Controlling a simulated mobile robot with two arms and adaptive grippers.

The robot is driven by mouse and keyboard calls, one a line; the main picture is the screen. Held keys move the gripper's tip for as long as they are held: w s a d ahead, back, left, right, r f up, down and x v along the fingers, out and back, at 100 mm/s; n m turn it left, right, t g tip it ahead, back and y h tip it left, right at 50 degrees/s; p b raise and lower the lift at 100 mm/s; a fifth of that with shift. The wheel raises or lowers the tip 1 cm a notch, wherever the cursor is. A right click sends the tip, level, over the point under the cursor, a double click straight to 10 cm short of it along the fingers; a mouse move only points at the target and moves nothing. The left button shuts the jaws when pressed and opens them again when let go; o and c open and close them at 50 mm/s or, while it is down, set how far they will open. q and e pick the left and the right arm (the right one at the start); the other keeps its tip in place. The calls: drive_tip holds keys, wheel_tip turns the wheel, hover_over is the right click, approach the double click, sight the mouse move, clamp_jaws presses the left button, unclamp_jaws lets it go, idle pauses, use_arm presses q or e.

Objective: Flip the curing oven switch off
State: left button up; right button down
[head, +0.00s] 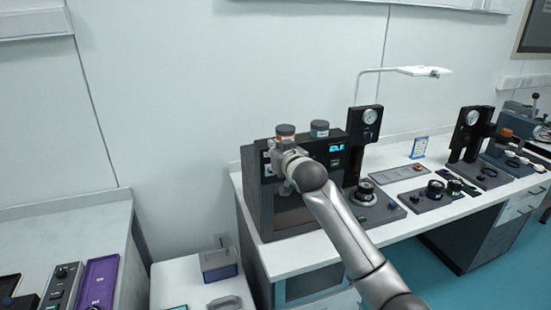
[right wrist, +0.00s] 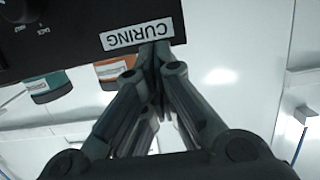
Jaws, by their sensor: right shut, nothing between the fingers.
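The curing oven (head: 258,205) is a dark box at the left end of the white bench, with a lit blue display (head: 336,148) on its front panel. My right gripper (head: 271,148) is in front of the panel's upper left part, its fingers shut and empty. In the right wrist view, upside down, the fingertips (right wrist: 160,52) are at the edge of the white CURING label (right wrist: 138,34) on the black panel. Whether they touch the panel I cannot tell. The switch is not visible; my gripper covers that part of the panel. My left gripper is not in view.
An orange-lidded jar (head: 285,131) and a teal-lidded jar (head: 320,129) stand on the oven top. A gauge stand (head: 366,122) and a dark base with a round dial (head: 366,194) are right of the oven. A grey bin (head: 219,263) sits lower left.

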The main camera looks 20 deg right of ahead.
drive_tip(key=shift+w+f+p, duration=0.45)
drive_tip(key=shift+w+p, duration=0.05)
drive_tip(key=shift+w, duration=0.15)
drive_tip(key=shift+s+f+p, duration=0.55)
drive_tip(key=shift+f, duration=0.3)
drive_tip(key=shift+s+f, duration=0.4)
drive_tip(key=shift+f, duration=0.15)
